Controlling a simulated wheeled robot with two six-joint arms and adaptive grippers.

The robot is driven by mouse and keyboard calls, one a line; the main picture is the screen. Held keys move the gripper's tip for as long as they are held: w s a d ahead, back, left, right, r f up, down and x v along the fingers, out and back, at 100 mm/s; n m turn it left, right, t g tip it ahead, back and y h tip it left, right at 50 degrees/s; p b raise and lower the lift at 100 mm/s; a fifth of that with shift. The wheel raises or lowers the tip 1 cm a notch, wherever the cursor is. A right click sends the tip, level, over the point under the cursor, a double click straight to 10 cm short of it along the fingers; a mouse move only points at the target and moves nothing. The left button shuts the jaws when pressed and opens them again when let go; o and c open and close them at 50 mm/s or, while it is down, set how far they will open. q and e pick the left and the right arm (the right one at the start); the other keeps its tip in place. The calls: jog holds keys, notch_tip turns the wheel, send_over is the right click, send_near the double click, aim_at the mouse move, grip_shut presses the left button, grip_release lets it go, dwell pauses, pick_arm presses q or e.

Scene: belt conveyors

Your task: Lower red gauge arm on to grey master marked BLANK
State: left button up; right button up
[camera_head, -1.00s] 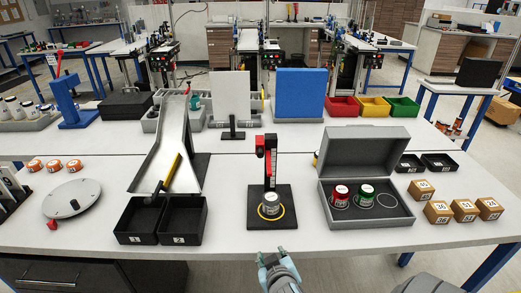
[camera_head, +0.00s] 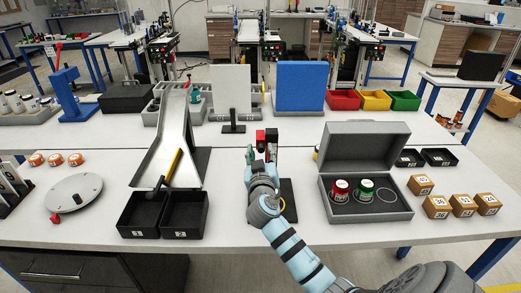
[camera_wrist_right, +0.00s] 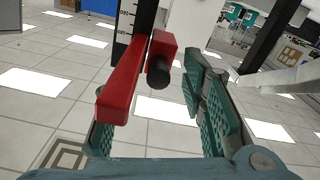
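The gauge stand has a dark base (camera_head: 288,212) and an upright post with a black-and-white scale (camera_wrist_right: 126,22). Its red gauge arm (camera_head: 271,137) is near the top of the post; in the right wrist view the red arm (camera_wrist_right: 122,88) slants between my fingers, beside a red block with a black knob (camera_wrist_right: 158,76). My right gripper (camera_head: 256,152) is at the red arm's height; in its wrist view the teal fingers (camera_wrist_right: 158,125) are spread apart, with a gap visible on the right. The grey master on the base is hidden behind my right arm. My left gripper is not in view.
An open grey case (camera_head: 398,211) at right holds a red-topped (camera_head: 341,190) and a green-topped master (camera_head: 364,190), beside an empty ring. Numbered boxes (camera_head: 436,206) stand further right. Black bins (camera_head: 184,221) and a chute (camera_head: 170,135) are on the left.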

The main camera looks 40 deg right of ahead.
jog(key=shift+w+d, duration=0.4)
jog(key=shift+w, duration=0.05)
jog(key=shift+c, duration=0.4)
grip_shut()
jog(key=shift+f, duration=0.1)
